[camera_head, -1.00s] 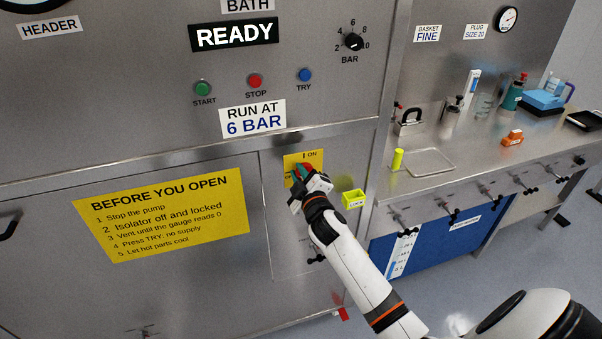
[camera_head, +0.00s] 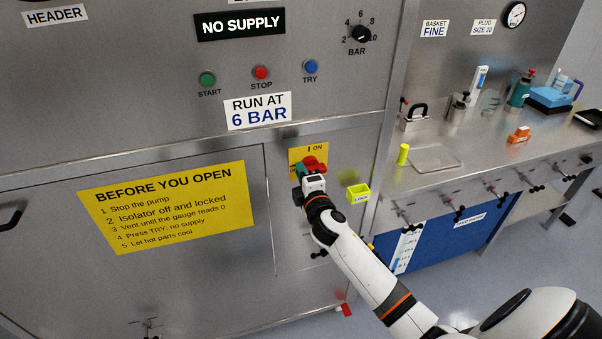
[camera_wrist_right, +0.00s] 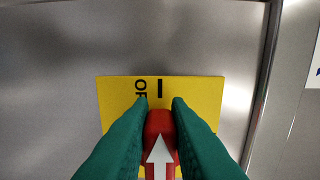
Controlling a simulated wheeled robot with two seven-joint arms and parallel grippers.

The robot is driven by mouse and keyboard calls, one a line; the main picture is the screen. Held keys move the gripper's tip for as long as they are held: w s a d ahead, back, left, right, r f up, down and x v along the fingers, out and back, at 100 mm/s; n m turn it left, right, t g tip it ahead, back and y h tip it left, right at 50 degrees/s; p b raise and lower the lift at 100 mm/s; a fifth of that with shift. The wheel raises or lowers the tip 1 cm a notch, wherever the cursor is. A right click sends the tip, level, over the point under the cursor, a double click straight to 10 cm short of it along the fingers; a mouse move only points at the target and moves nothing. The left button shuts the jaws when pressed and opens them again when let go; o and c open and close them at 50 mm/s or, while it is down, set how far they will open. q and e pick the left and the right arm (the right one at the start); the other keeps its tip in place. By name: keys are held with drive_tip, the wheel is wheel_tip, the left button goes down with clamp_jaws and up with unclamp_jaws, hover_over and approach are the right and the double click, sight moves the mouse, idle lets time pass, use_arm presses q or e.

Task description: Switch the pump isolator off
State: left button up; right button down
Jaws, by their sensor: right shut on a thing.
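The pump isolator is a red handle (camera_head: 315,163) on a yellow plate (camera_head: 296,154) marked "I ON" at its top. In the head view the handle lies sideways. My right gripper (camera_wrist_right: 158,118) is shut on it, with a green finger on each side. In the right wrist view, the white arrow on the red handle (camera_wrist_right: 160,152) points to a black mark beside the partly visible letters "OF" on the yellow plate (camera_wrist_right: 205,95). The display (camera_head: 240,24) reads "NO SUPPLY". My left gripper is not in view.
A small yellow "LOCK" box (camera_head: 358,193) sits on the panel just right of the isolator. Start (camera_head: 207,79), stop (camera_head: 261,73) and try (camera_head: 311,67) buttons are above. A bench (camera_head: 470,150) with a tray and bottles is at the right.

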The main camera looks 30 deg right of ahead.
drive_tip(key=shift+s+d+f, duration=0.1)
drive_tip(key=shift+d+f, duration=0.15)
drive_tip(key=c, duration=1.5)
unclamp_jaws()
drive_tip(key=shift+o, duration=0.7)
drive_tip(key=shift+d+r, duration=0.1)
drive_tip(key=shift+d, duration=0.05)
drive_tip(key=shift+s, duration=0.15)
drive_tip(key=b+v, duration=0.3)
drive_tip(key=v, duration=0.8)
drive_tip(key=shift+s+a, duration=0.25)
drive_tip(key=shift+s, duration=0.1)
drive_tip(key=shift+o, duration=0.3)
